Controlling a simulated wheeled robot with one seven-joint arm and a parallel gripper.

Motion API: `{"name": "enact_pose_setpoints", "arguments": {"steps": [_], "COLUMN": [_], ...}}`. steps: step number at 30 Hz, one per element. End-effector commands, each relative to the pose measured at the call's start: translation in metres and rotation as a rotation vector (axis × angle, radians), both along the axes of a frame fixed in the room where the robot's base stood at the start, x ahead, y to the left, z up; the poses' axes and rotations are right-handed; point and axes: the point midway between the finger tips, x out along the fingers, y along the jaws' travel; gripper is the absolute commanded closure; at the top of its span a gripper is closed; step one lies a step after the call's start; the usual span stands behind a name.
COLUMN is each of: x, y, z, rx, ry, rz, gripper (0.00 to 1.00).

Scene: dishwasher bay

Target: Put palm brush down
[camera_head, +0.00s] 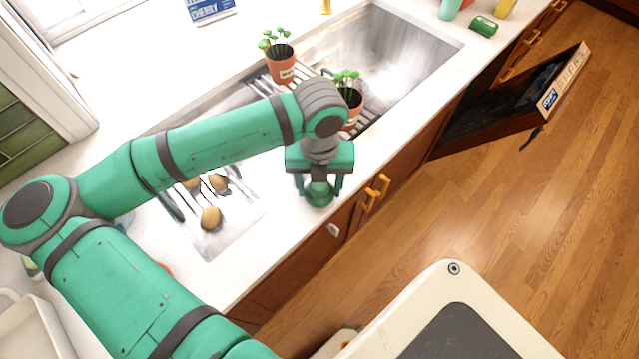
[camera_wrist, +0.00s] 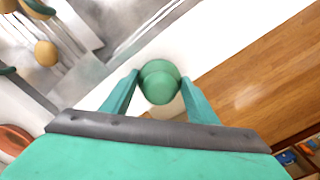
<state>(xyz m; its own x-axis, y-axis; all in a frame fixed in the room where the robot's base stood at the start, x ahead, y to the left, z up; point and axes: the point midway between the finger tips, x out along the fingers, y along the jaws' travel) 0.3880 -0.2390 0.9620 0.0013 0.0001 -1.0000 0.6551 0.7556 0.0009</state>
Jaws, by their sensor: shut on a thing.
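The palm brush (camera_head: 319,193) is a small rounded green thing held between the fingers of my gripper (camera_head: 318,184). In the wrist view the brush (camera_wrist: 160,84) shows as a green knob with both fingers against its sides. My gripper points down over the white counter strip (camera_head: 262,283) between the sink and the front edge. I cannot tell whether the brush's underside touches the counter; its bottom is hidden.
The sink (camera_head: 425,38) lies behind my gripper, with two potted plants (camera_head: 283,66) on a rack. Several brown round things (camera_head: 210,218) lie in the left basin. An open dishwasher door (camera_head: 500,112) juts out at right. Yellow handles (camera_head: 374,192) sit below the counter edge.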

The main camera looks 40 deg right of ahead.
Motion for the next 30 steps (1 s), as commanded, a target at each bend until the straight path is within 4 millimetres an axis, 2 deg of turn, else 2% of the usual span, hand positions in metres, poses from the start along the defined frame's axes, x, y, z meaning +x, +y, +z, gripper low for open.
{"name": "enact_pose_setpoints", "arguments": {"steps": [9, 10, 12, 23, 26, 30], "x": [0.001, 0.001, 0.001, 0.002, 0.002, 0.001], "y": [0.002, 0.002, 0.002, 0.002, 0.001, -0.001], "z": [-0.003, -0.003, -0.003, 0.000, 0.009, 0.032], "rx": [0.000, -0.001, 0.000, -0.001, -0.002, -0.003], "ry": [0.001, 0.001, 0.000, -0.001, -0.001, -0.002], "rz": [0.005, 0.005, 0.005, 0.006, 0.005, 0.001], "gripper": [0.67, 0.44, 0.28, 0.28, 0.28, 0.28]}}
